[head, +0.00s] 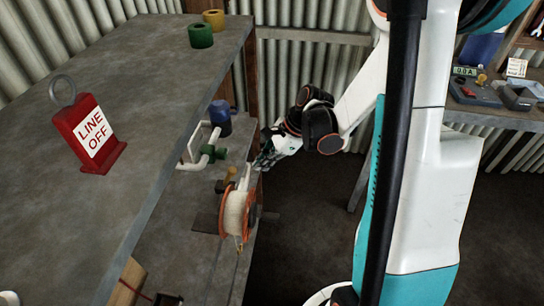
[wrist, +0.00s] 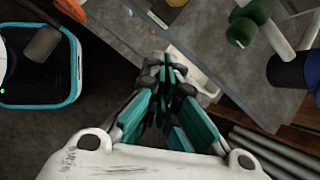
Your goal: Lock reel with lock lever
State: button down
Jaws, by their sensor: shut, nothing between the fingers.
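The reel (head: 236,212), with orange flanges and pale line wound on it, stands upright on the lower bench shelf. A bit of orange at the top left of the wrist view (wrist: 72,3) looks like its flange. A small yellow-brown knob (head: 230,174) is just behind the reel, and a pale upright piece stands beside it; I cannot tell which is the lock lever. My gripper (head: 263,162) is beyond the reel at the shelf's right edge, apart from the reel. In the wrist view its fingers (wrist: 170,72) are shut and empty, above a white piece (wrist: 196,72).
White pipes with a green valve (head: 213,153) and a blue container (head: 220,117) stand behind the reel. A red "LINE OFF" sign (head: 92,135) is on the upper bench (head: 140,70). Open floor lies right of the bench; another cluttered bench is at far right.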

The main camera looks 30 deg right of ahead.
jog(key=shift+w+a+r+b, duration=0.1)
jog(key=shift+w+a+b, duration=0.1)
jog(key=shift+a, duration=0.9)
jog(key=shift+w+a+r+b, duration=0.1)
jog(key=shift+w+a+b, duration=0.1)
jog(key=shift+a, duration=0.9)
jog(key=shift+w+a+r+g+p, duration=0.1)
jog(key=shift+a+r+g+p, duration=0.1)
jog(key=shift+g+p, duration=0.15)
jog(key=shift+w+a+r+h+p, duration=0.2)
jog(key=shift+h+p, duration=0.1)
jog(key=shift+h, duration=0.2)
jog(key=shift+g+h, duration=0.55)
jog(key=shift+h, duration=0.15)
jog(key=shift+w+a+r+p, duration=0.45)
jog(key=shift+w+a+r, duration=0.15)
jog(key=shift+a, duration=0.3)
jog(key=shift+w+a+r+p, duration=0.45)
jog(key=shift+w+a, duration=0.25)
jog(key=shift+a, duration=0.2)
jog(key=shift+r, duration=0.1)
jog(key=shift+r+p, duration=0.55)
jog(key=shift+r, duration=0.2)
